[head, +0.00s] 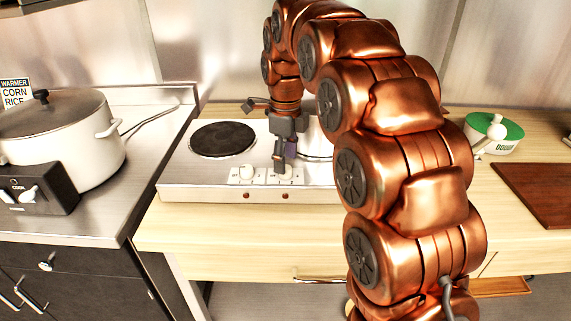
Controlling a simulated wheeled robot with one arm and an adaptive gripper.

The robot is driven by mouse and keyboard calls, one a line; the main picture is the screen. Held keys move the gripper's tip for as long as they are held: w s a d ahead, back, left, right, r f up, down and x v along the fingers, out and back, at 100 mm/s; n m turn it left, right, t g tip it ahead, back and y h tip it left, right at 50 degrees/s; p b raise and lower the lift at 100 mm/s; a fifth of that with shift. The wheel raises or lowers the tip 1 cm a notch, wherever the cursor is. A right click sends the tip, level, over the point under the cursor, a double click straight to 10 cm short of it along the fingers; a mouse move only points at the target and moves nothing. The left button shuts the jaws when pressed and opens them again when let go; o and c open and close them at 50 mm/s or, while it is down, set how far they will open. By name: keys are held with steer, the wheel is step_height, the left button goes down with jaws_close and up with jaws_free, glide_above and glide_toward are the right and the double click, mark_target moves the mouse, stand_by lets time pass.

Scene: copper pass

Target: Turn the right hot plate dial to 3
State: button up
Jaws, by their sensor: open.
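The hot plate (178,188) is a silver box on the wooden counter, with a dark round left plate (222,139). Its right plate is mostly hidden behind my copper arm. Two dials sit on its front: the left dial (246,173) is in plain view, and the right dial (285,174) is partly covered by my gripper. My gripper (281,170) points down right at the right dial, its fingertips at or just above it. I cannot tell whether they touch it. The gripper is open. The dial's markings are too small to read.
A white rice cooker (65,140) with a black control box (38,190) stands on the steel counter at left. A green-lidded tub (494,132) and a brown board (545,190) are at right. The wooden counter's front strip (240,225) is clear.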

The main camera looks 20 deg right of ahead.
steer(key=shift+f, duration=1.25)
jaws_close()
